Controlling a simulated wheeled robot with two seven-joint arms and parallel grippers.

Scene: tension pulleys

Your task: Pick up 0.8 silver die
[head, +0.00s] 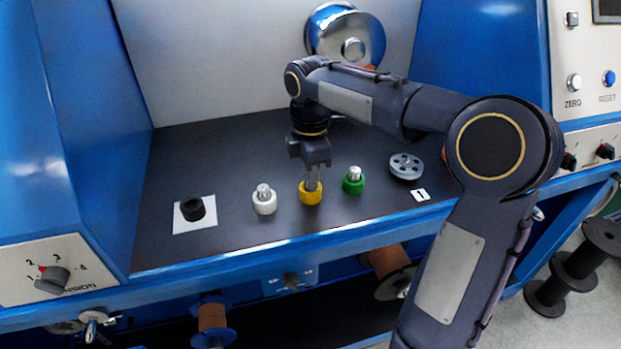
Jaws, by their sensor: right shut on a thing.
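My right gripper (313,182) points straight down over the yellow holder (311,195) on the black work surface. Its fingers are shut on the silver die at the yellow holder, and they hide most of that die. A silver die (264,191) stands upright in the white holder (264,205) to the left. Another silver die (354,174) stands in the green holder (353,186) to the right. No size marking is readable on any die. My left gripper is not in view.
A black ring (192,209) sits on a white square (207,225) at the left. A grey pulley disc (406,166) lies at the right, near a white label (420,195). Blue machine walls flank the work surface (230,150), whose back left is clear.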

